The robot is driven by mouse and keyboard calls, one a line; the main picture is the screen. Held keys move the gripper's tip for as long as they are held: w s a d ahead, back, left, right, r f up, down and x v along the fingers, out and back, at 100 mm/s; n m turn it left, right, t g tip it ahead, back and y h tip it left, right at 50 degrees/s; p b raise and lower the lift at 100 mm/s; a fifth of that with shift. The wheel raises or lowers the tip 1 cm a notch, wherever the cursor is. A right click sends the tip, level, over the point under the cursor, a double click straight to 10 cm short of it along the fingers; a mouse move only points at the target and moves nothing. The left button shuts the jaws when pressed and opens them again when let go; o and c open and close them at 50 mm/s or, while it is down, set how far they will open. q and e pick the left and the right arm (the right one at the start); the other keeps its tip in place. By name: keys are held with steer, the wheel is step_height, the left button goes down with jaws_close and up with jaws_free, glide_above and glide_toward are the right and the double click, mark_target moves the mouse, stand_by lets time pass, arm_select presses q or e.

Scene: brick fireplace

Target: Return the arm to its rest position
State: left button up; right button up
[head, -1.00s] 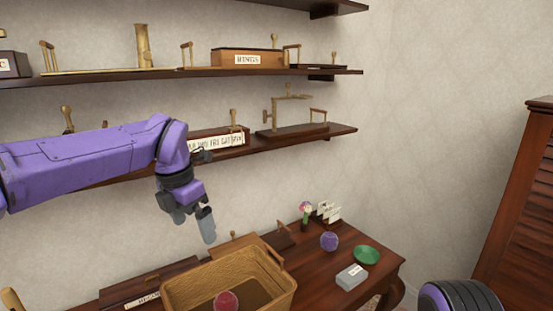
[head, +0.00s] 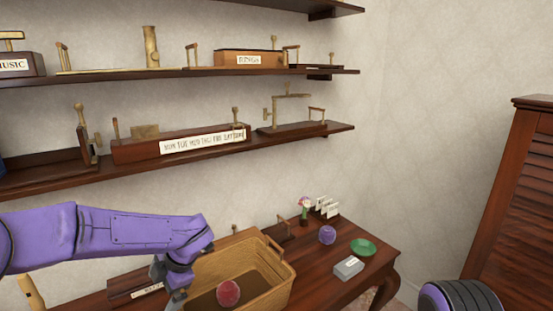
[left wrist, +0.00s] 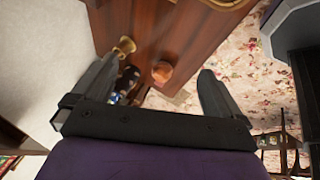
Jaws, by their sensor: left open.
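My left arm (head: 110,232) comes in from the left, low in front of the wall and bent downward at its wrist. My left gripper (head: 176,298) is beside the left side of the wicker basket, partly cut off by the bottom edge. In the left wrist view, my left gripper (left wrist: 157,80) has its two fingers wide apart with nothing held between them. Below it are the wooden table (left wrist: 180,35) and a small orange-brown object (left wrist: 162,72). My right gripper is not in view.
The wicker basket (head: 270,260) on the table holds a red ball (head: 228,293). A purple ball (head: 327,235), green dish (head: 363,247) and grey box (head: 348,268) are to its right. Wall shelves (head: 300,135) hang above. A floral carpet (left wrist: 240,60) shows in the left wrist view.

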arm_select(q)
steer(key=s+a+f+m+t+y, duration=0.25)
steer(key=s+f+m, duration=0.25)
steer(key=f, duration=0.4)
steer(key=s+a+f+m+t+y, duration=0.1)
steer(key=s+a+f+m, duration=0.3)
steer(key=f, duration=0.5)
steer(key=s+d+f+m+h, duration=0.1)
steer(key=s+f+m+h, duration=0.3)
steer(key=s, duration=0.7)
steer(key=s+d+f+m+h, duration=0.2)
steer(key=s+f+m, duration=0.5)
steer(key=s, duration=0.4)
step_height(320, 180, down, 10)
steer(key=s+b, duration=0.2)
steer(key=b, duration=0.8)
steer(key=shift+f+g, duration=0.15)
steer(key=shift+g, duration=0.3)
